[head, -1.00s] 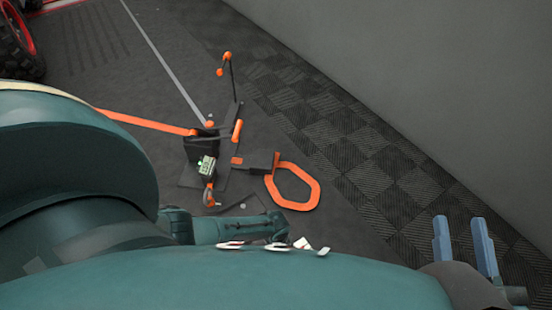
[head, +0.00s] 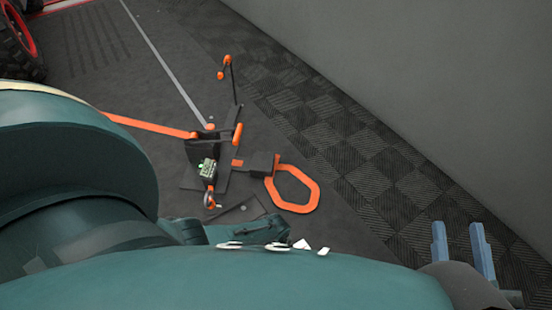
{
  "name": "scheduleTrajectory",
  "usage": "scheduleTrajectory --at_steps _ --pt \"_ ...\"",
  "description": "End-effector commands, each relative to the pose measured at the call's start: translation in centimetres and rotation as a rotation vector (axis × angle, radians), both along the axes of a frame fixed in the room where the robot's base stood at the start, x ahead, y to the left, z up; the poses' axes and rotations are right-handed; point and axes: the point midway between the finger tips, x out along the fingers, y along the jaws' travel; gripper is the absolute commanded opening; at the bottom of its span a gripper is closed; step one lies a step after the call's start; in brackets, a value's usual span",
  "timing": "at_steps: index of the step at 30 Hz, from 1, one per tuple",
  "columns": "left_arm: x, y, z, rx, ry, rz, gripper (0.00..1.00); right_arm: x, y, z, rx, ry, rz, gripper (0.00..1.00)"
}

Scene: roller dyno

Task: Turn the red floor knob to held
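No red floor knob can be told apart for certain. A dark floor device (head: 204,148) with several orange parts stands on the dark floor ahead. It has an upright orange grip (head: 237,134), a thin crank (head: 228,68) with orange ends, and a flat orange six-sided ring (head: 292,188) on its right. A small orange piece (head: 210,127) sits at its top, near the end of a pale floor line. My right gripper (head: 457,224) is at the lower right, its two blue fingers apart and empty, well away from the device. My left gripper is not visible; my teal arm and body cover the lower left.
An orange strap (head: 150,123) runs from the device to the left. A small box with a greenish display (head: 207,168) is on the device. A grey wall (head: 420,70) closes off the right side. Checkered floor (head: 370,165) along the wall is clear. A tyre (head: 15,50) shows at upper left.

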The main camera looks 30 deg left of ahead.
Motion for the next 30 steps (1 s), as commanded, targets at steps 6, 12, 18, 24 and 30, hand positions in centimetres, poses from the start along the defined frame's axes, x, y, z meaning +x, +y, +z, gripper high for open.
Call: scheduleTrajectory --at_steps 6,12,18,24,30 --pt "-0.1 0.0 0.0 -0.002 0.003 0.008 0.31 0.0 0.0 0.0 -0.001 0.000 -0.001 0.36" --pt "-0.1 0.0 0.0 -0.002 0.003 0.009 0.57 0.0 0.0 0.0 -0.001 0.000 -0.001 0.36" --pt "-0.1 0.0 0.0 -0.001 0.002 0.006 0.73 0.0 0.0 0.0 0.000 0.000 -0.001 0.36" --pt "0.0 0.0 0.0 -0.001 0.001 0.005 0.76 0.0 0.0 0.0 0.000 0.001 -0.001 0.36" --pt "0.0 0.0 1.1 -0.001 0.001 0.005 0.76 0.0 0.0 1.0 -0.013 -0.008 -0.003 0.36"
